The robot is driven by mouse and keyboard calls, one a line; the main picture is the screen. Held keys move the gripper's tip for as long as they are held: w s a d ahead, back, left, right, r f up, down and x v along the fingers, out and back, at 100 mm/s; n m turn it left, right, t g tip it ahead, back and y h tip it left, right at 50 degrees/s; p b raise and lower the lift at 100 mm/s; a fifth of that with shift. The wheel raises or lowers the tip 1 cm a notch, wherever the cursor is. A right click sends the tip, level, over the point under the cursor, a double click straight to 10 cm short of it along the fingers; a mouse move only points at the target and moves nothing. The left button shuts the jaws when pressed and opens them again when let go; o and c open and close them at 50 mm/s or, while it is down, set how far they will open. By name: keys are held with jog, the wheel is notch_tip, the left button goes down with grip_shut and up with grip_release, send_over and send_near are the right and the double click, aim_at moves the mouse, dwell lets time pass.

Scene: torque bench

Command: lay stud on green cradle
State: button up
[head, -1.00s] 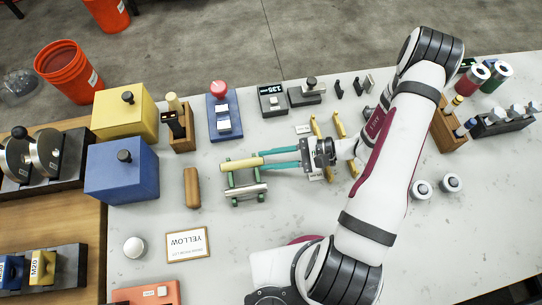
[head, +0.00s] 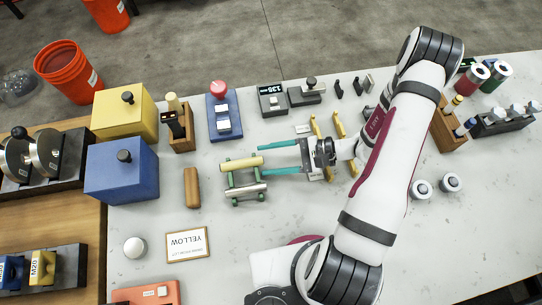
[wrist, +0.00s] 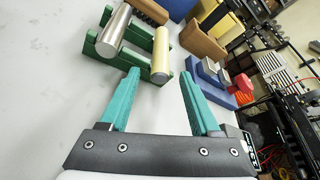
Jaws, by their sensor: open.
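The green cradle (head: 232,193) stands on the bench, left of my gripper (head: 261,160). A pale yellow rod (head: 241,163) lies across its far side, and a silver rod (head: 247,191) lies across its near side, roughly parallel. In the wrist view the yellow rod (wrist: 161,52) and the silver rod (wrist: 115,32) rest in the notches of the green cradle (wrist: 127,60). I cannot tell which of the two is the stud. My teal fingers are spread, one on each side of the yellow rod's near end in the wrist view, with clear gaps and nothing gripped.
A wooden bar (head: 191,188) lies just left of the cradle. A blue box (head: 122,172), a yellow box (head: 125,113) and a blue stand with a red knob (head: 222,115) are behind and left. A YELLOW sign (head: 187,245) lies in front. Bench right of the sign is clear.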

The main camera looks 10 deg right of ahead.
jog(key=v, duration=1.6)
jog(key=shift+w, duration=0.1)
jog(key=shift+a, duration=0.1)
jog(key=s+a+r+n+g+h, duration=0.2)
jog(key=a+r+n+g+h, duration=0.25)
jog(key=a+r, duration=0.4)
jog(key=s+a+r+n+h, duration=0.2)
jog(key=s+r+h, duration=0.1)
jog(key=s, duration=0.2)
jog(key=s+a+r+n+t+h, duration=0.1)
jog(key=s+a+r+n+h, duration=0.1)
jog(key=s+a+r+h, duration=0.1)
jog(key=shift+s+a+r+h, duration=0.3)
jog(key=shift+s+h, duration=0.45)
jog(key=shift+s, duration=0.3)
